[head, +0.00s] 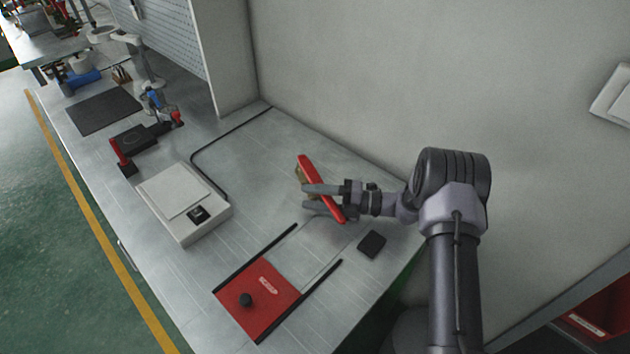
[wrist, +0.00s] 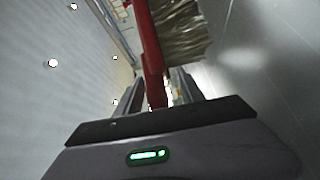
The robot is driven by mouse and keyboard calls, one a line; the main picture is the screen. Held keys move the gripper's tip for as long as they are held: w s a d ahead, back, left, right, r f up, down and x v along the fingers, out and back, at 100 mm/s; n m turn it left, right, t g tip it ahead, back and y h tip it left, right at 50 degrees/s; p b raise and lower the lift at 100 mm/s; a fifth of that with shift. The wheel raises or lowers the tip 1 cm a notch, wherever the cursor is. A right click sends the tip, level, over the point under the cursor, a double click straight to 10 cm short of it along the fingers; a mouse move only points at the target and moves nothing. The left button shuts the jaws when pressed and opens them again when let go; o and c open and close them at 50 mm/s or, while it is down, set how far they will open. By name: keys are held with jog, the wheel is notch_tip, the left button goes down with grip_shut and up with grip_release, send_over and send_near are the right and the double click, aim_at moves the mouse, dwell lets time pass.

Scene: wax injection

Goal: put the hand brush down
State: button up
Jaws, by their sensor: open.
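The hand brush has a red back and handle (head: 323,187) and pale brown bristles. In the head view it is at the gripper over the back part of the bench; whether it touches the bench I cannot tell. In the wrist view its red handle (wrist: 150,50) runs between the fingers, with the bristles (wrist: 182,38) on the right. My gripper (head: 306,197) is open around the brush, one finger above and one below in the head view. It also shows in the wrist view (wrist: 168,86). Part of the brush is hidden by a finger.
A red plate with a black knob (head: 257,300) lies between two black rails at the front. A small dark block (head: 371,244) is to the right. A white box device (head: 184,203) stands left. The wall (head: 350,90) rises behind; bare bench (head: 245,165) lies between.

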grip_shut()
jog(key=shift+r, duration=0.1)
